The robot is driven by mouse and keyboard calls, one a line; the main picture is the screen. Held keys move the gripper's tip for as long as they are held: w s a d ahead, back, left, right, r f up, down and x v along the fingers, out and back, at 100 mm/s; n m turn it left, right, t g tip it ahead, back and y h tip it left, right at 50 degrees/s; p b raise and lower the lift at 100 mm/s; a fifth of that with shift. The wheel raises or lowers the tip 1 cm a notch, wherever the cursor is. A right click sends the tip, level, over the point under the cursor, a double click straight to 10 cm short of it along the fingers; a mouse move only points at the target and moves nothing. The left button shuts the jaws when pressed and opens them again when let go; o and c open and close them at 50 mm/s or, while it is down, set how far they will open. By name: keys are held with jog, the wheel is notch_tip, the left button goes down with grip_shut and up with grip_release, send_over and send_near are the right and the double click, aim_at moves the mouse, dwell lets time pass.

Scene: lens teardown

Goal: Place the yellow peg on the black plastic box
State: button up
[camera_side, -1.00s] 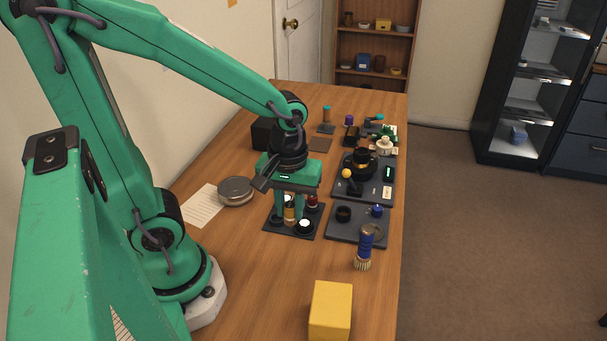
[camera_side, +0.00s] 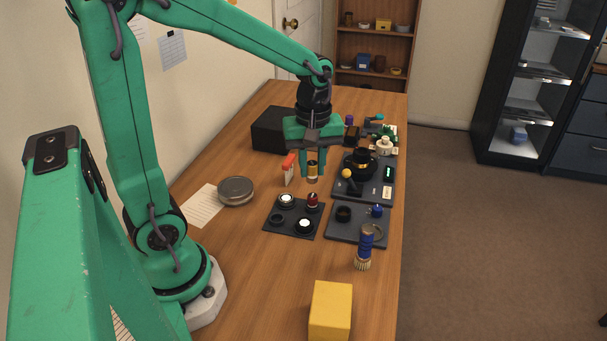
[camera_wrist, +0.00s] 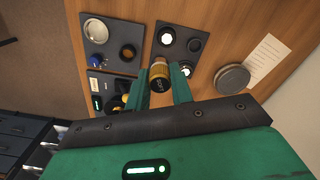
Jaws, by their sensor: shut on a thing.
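My gripper (camera_side: 311,175) is shut on the yellow peg (camera_side: 312,169), a short gold-yellow cylinder with dark bands. In the side view it holds the peg upright and raised, behind the dark square mat. In the wrist view the peg (camera_wrist: 159,74) sits between my two green fingers, its black end facing the camera. The black plastic box (camera_side: 268,130) stands in the side view to the left of my gripper and farther back, partly hidden by the gripper body. The peg is apart from the box. The box is not clearly visible in the wrist view.
The dark mat (camera_side: 290,233) holds a red peg and several round parts. Two dark trays (camera_side: 357,238) (camera_side: 382,172) with parts lie to the right. A red-and-white item (camera_side: 289,168) stands near my fingers. A round tin (camera_side: 236,190) and yellow block (camera_side: 330,310) are nearer.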

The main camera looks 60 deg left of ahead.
jog(key=w+a+r+n, duration=0.4)
jog(key=w+a+n, duration=0.35)
jog(key=a, duration=0.45)
jog(key=n, duration=0.6)
send_over(271, 126)
jog(key=shift+m, duration=0.25)
notch_tip(271, 126, down, 6)
jog(key=shift+a+r, duration=0.1)
jog(key=shift+r, duration=0.05)
jog(key=shift+f, duration=2)
jog(key=shift+f, duration=0.15)
jog(key=o, duration=0.9)
jog(key=shift+o, duration=0.2)
